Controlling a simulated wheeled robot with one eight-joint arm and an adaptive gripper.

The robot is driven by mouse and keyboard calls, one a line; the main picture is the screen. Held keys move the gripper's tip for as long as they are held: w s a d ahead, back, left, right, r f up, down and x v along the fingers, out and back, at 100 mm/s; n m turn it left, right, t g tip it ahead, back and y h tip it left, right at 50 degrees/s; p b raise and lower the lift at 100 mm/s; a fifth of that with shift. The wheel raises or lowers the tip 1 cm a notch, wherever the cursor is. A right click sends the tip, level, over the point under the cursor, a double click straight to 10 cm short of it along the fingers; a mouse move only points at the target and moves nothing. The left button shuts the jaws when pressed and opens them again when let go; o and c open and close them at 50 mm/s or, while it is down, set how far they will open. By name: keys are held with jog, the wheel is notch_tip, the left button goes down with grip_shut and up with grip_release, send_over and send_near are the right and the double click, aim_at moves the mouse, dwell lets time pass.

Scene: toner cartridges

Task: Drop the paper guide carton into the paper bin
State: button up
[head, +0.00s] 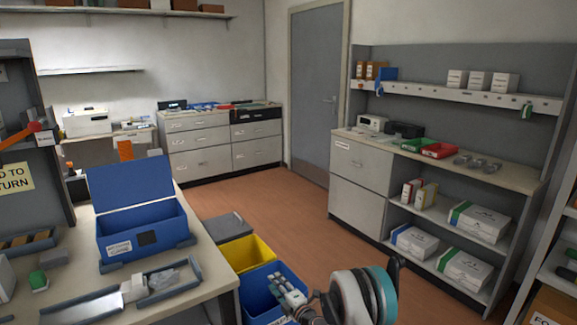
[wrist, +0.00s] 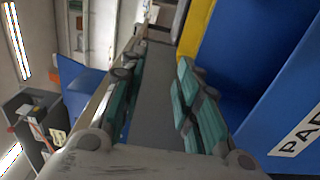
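A blue bin (head: 257,283) stands on the floor beside the bench at the bottom centre. In the wrist view its blue wall (wrist: 250,60) fills the right side, with a white label (wrist: 300,132) showing the letters "PA", partly cut off. My gripper (head: 288,292) is over the right part of this bin in the head view. In the wrist view my gripper (wrist: 161,62) has its green-padded fingers apart, with nothing seen between them. I cannot pick out the paper guide carton in either view; the inside of the bin is mostly hidden.
A yellow bin (head: 247,255) and a grey-topped bin (head: 228,227) stand behind the blue one. The bench (head: 205,262) at left holds an open blue box (head: 140,235). The brown floor (head: 300,230) between is clear.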

jog(key=shift+r, duration=0.1)
notch_tip(320, 180, up, 10)
dwell(0.5)
